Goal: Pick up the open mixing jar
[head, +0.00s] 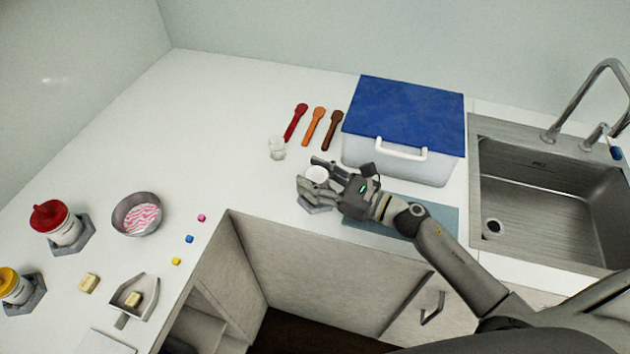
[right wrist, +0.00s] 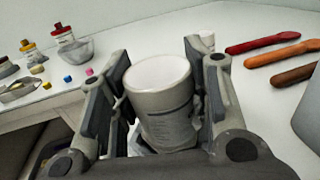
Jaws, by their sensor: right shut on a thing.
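The open mixing jar (head: 317,175) is a small pale cylinder with a white inside, upright near the front edge of the counter. In the right wrist view the jar (right wrist: 160,100) stands between the two fingers, with its open rim towards the camera. My right gripper (head: 322,178) is shut on the jar from its right side. In the right wrist view the fingers (right wrist: 160,90) flank the jar's wall on both sides. A grey holder (head: 316,207) shows below the jar, partly hidden by the gripper. My left gripper is not in view.
A blue-lidded box (head: 404,112) stands behind the gripper, with the sink (head: 550,190) to its right. A bowl (head: 137,214), red-lidded jar (head: 62,224) and yellow-lidded jar (head: 15,287) stand at left.

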